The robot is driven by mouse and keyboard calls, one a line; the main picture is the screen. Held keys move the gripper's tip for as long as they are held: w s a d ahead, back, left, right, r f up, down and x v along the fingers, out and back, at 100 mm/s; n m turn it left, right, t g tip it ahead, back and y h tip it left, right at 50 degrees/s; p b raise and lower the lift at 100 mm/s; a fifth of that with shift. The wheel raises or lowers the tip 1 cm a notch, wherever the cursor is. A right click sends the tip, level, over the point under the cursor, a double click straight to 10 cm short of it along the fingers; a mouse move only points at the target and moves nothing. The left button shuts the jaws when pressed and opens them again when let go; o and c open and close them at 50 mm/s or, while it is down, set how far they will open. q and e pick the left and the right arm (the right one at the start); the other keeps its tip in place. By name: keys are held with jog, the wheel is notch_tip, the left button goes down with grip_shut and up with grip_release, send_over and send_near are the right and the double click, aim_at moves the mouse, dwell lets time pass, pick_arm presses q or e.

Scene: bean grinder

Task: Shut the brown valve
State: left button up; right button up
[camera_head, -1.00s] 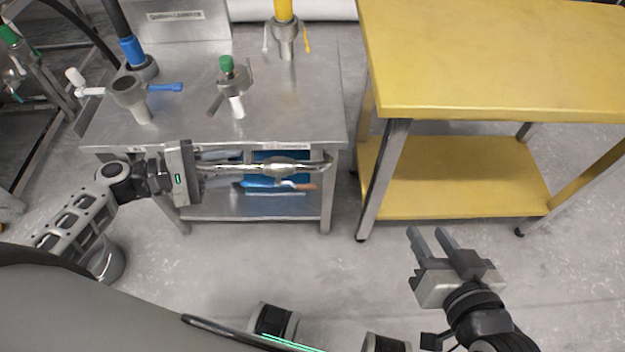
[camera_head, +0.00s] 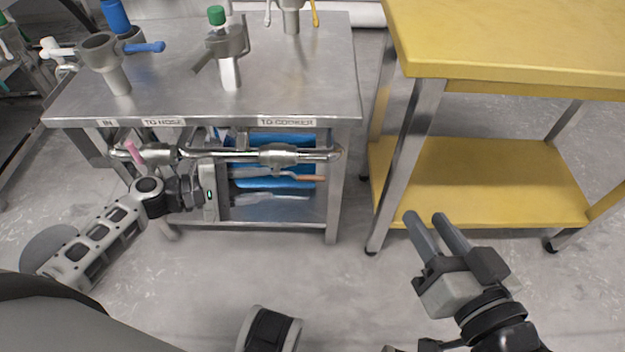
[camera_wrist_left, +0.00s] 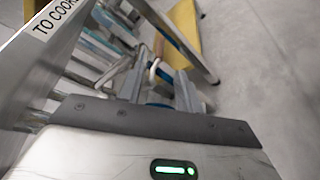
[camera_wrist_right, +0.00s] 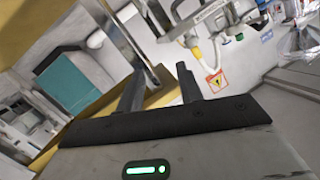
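The brown valve handle (camera_head: 300,177) extends to the right, roughly level, just below the horizontal pipe under the "TO COOKER" label. Its valve body (camera_head: 278,155) sits on that pipe. My left gripper (camera_head: 213,191) is left of the handle at the front of the steel table, pointing right. In the left wrist view its two fingers (camera_wrist_left: 160,82) stand apart, with the brown handle (camera_wrist_left: 158,46) seen beyond them. I cannot tell whether they touch anything. My right gripper (camera_head: 430,222) is open and empty in front of the yellow table.
A pink handle (camera_head: 135,152) stands up on the left pipe, close to my left wrist. The steel table (camera_head: 175,82) carries blue, green and yellow-topped fittings. Blue items (camera_head: 270,203) lie on its lower shelf. The yellow table (camera_head: 480,180) stands right. The floor between is clear.

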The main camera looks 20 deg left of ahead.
aim_at(303, 179)
pick_arm(q)
jog(key=b+x, duration=0.2)
jog(key=x, duration=0.9)
jog(key=shift+w+d+f, duration=0.1)
jog(key=shift+d, duration=0.1)
pick_arm(e)
jog(key=shift+a+r+m+y, duration=0.25)
jog(key=shift+r+m+y, duration=0.15)
jog(key=shift+y, duration=0.1)
jog(key=shift+t, duration=0.3)
pick_arm(q)
grip_shut()
pick_arm(e)
jog(key=shift+r, duration=0.15)
